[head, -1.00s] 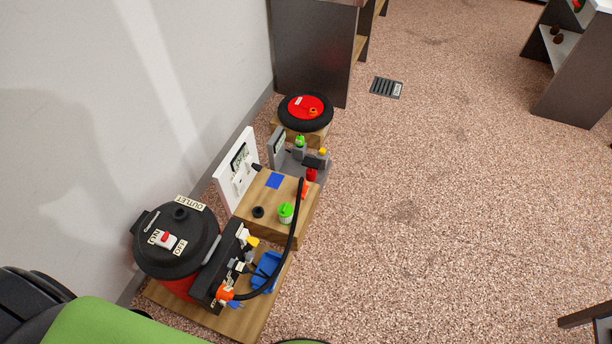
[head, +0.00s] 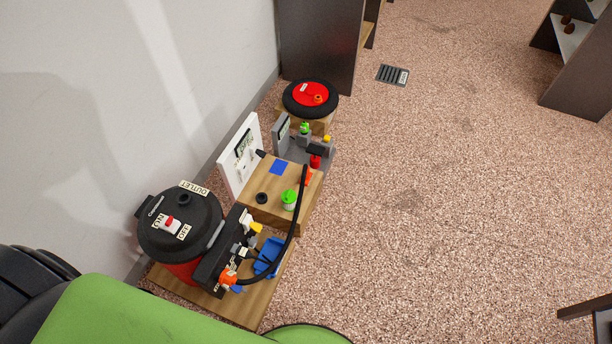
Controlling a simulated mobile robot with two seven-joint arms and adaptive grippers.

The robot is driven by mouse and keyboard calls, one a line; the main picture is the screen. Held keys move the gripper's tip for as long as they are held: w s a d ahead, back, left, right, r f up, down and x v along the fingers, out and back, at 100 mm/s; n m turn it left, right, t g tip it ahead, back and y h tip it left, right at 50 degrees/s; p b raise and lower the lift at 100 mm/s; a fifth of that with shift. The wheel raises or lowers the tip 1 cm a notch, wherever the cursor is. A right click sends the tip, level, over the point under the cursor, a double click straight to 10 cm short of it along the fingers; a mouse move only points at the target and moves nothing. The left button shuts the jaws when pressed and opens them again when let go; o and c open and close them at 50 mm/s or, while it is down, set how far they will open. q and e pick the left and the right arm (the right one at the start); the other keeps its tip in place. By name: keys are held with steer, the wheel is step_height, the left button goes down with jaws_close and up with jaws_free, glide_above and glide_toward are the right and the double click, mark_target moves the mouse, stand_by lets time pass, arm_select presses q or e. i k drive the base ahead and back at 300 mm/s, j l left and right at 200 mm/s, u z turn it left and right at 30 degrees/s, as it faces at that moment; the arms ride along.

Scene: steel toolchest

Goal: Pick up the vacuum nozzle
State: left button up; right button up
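A red and black vacuum canister (head: 180,222) with labels on its lid stands at the lower left on a wooden board. A black hose (head: 294,222) curves from an orange fitting (head: 229,277) on the black panel up to the right edge of a raised wooden block. An orange piece (head: 308,177) shows beside the hose's upper end. A small black round part (head: 262,198) stands on the block. I cannot tell for certain which piece is the vacuum nozzle. Neither of my grippers is in view; only green and black parts of my body show at the bottom.
A blue tray (head: 268,257) lies in front of the black panel. A red-hubbed wheel (head: 310,96) is behind. A wall bounds the left; speckled floor (head: 440,220) is clear right.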

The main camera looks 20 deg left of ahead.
mark_target(306, 174)
steer(key=i+l+u, duration=0.5)
steer(key=u, duration=0.2)
steer(key=i+l+u, duration=0.15)
steer(key=l+u, duration=0.25)
steer(key=l, duration=0.15)
